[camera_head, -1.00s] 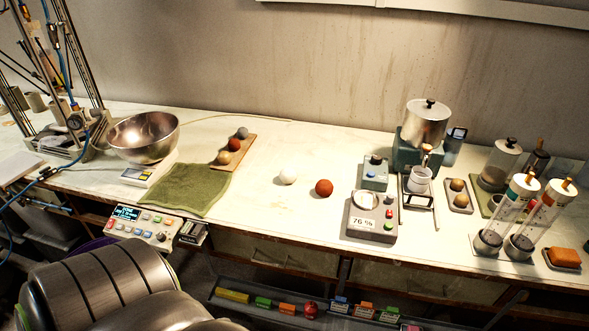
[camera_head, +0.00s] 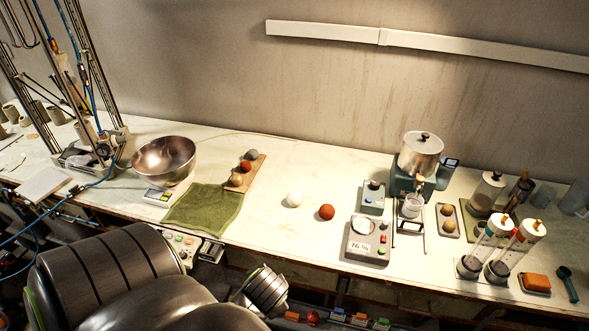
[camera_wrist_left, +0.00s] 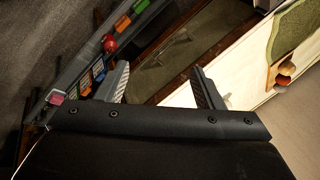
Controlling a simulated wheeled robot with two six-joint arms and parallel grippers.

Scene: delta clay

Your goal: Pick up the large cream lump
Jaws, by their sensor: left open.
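The large cream lump (camera_head: 294,199) is a pale round ball. In the head view it rests on the white worktop, left of a red-brown ball (camera_head: 326,212) and apart from it. My left arm is in the lower left of the head view, but its gripper is not visible there. In the left wrist view my left gripper (camera_wrist_left: 163,84) is open, with nothing between its fingers. I cannot make out the cream lump in that view. My right gripper is in neither view.
A green towel (camera_head: 205,207), a steel bowl (camera_head: 163,160) and a wooden board (camera_head: 248,176) with three balls are left of the lump. A scale (camera_head: 367,240) reading 76 % is to the right. A tray of coloured blocks (camera_wrist_left: 84,84) lies below the bench edge.

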